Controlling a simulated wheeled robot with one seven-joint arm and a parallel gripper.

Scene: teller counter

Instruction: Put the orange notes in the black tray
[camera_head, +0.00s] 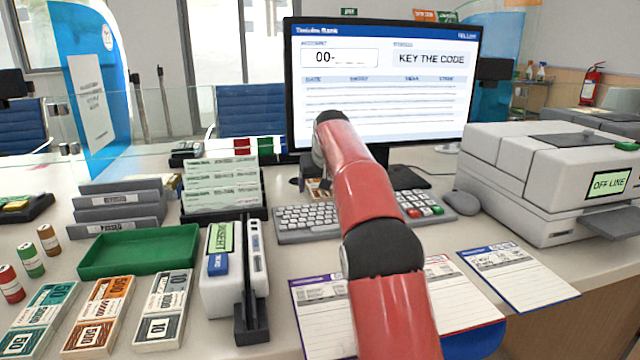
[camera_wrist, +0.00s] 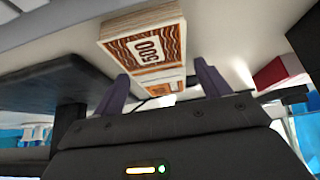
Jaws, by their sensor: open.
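In the head view, orange notes (camera_head: 98,315) lie at the front left of the counter, between teal and grey notes. A small orange-brown patch (camera_head: 318,190) also shows beside my arm near the keyboard. My arm hides most of my gripper there. A black tray (camera_head: 22,212) with something yellow in it sits at the far left edge.
A green tray (camera_head: 140,252) stands behind the front notes, with coin rolls (camera_head: 30,260) to its left. The keyboard (camera_head: 300,222), monitor (camera_head: 385,90) and printer (camera_head: 560,180) crowd the back. Forms (camera_head: 518,275) lie at the front right.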

